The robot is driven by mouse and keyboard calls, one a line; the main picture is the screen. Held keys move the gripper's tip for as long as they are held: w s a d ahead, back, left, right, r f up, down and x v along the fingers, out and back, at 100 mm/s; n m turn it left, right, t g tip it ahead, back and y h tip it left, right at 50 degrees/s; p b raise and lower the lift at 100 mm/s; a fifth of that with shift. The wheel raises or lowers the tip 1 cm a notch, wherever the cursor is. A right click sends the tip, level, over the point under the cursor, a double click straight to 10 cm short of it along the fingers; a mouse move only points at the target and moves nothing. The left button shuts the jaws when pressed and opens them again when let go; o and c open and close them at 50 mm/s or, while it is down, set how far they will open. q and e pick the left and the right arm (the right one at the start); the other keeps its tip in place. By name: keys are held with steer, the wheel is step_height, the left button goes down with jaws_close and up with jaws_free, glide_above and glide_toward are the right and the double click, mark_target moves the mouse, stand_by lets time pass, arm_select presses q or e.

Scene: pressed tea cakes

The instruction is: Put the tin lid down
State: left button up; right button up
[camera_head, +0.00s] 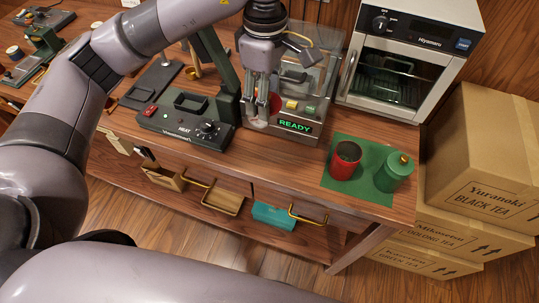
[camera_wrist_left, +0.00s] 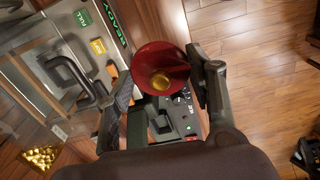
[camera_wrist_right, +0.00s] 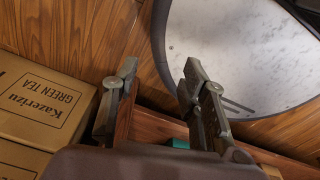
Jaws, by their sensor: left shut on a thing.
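My left gripper (camera_head: 262,108) is shut on the red tin lid (camera_wrist_left: 150,58), which has a gold knob (camera_wrist_left: 160,81). It holds the lid in front of the machine with the READY display; only a little red of the lid (camera_head: 275,104) shows beside the fingers in the head view. The red tin (camera_head: 344,168) stands open and upright on the green mat (camera_head: 345,191), to the right of the gripper. A green tin (camera_head: 391,174) with its lid on stands beside it. My right gripper (camera_wrist_right: 156,88) is open and empty in its wrist view, away from the bench top.
The READY machine (camera_head: 293,125) and the heat sealer (camera_head: 187,125) stand close to my left gripper. An oven (camera_head: 405,65) stands behind the mat. Tea cartons (camera_head: 495,140) are stacked at the right. Bare bench shows left of the mat.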

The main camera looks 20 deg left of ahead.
arm_select(q)
steer(key=shift+w+d+r+n, duration=0.15)
steer(key=shift+d+r+n, duration=0.05)
steer(key=shift+n, duration=0.2)
steer(key=shift+d+f, duration=0.15)
steer(key=shift+f, duration=0.05)
step_height(320, 180, down, 6)
steer(key=shift+d+r, duration=0.1)
steer(key=shift+r, duration=0.1)
steer(key=p, duration=0.2)
glide_above(270, 158)
step_height(270, 158, down, 9)
steer(key=shift+r, duration=0.1)
steer(key=shift+f, duration=0.55)
step_height(270, 158, down, 4)
steer(key=shift+r+p, duration=0.25)
steer(key=shift+p, duration=0.35)
steer(key=shift+f, duration=0.2)
arm_select(e)
steer(key=r, duration=0.3)
steer(key=shift+w+d, duration=0.2)
steer(key=shift+d, duration=0.2)
